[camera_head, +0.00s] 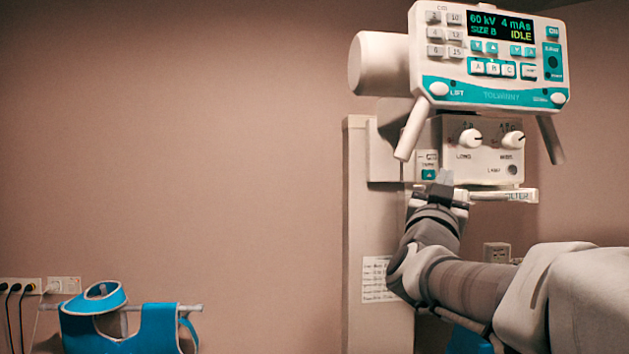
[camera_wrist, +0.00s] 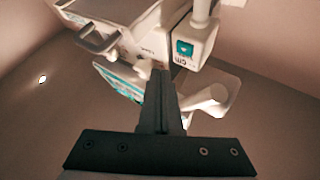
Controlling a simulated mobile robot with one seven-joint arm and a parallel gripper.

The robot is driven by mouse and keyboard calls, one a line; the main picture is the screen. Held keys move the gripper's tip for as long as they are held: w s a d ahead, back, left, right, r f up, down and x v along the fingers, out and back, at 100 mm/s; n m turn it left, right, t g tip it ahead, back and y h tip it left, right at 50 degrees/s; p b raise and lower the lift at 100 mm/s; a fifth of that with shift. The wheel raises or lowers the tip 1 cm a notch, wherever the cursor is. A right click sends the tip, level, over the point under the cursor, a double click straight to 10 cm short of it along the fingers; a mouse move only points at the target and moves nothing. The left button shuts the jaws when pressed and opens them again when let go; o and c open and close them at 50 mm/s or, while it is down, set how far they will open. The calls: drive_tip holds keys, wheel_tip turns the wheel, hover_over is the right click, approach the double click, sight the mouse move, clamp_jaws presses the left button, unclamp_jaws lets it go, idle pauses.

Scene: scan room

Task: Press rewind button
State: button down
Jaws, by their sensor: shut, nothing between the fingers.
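A small pale box (camera_wrist: 195,35) with a teal button (camera_wrist: 185,48) and a "cm" mark shows in the wrist view, right of my fingertips. In the head view a teal button (camera_head: 428,174) sits under a small window at the left of the pale knob housing (camera_head: 487,176). I cannot read a rewind label on any button. My gripper (camera_head: 443,178) is shut and empty, pointing up just below and right of that teal button in the picture. In the wrist view its fingers (camera_wrist: 160,75) are together. I cannot tell whether they touch anything.
Above is a control panel (camera_head: 487,97) with many buttons and a screen reading IDLE, with two handles (camera_head: 412,129) hanging down. A filter tray (camera_head: 520,196) juts out right of my gripper. A pale column (camera_head: 361,220) stands behind. Blue aprons (camera_head: 100,325) hang lower left.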

drive_tip(key=shift+s+b, duration=0.3)
drive_tip(key=shift+s, duration=0.9)
drive_tip(key=s+a+f+n+g+y, duration=0.2)
drive_tip(key=a+f+n+y, duration=0.4)
drive_tip(key=f, duration=0.4)
drive_tip(key=s+a+f+n+g+y, duration=0.2)
drive_tip(key=a+f+n+y, duration=0.1)
drive_tip(key=a+f+y, duration=0.5)
drive_tip(key=s+f+g, duration=0.9)
drive_tip(key=s+f, duration=1)
drive_tip(key=shift+d+f+n, duration=0.25)
drive_tip(key=shift+f+n, duration=0.1)
drive_tip(key=shift+n, duration=0.05)
drive_tip(key=shift+w, duration=0.1)
idle(0.4)
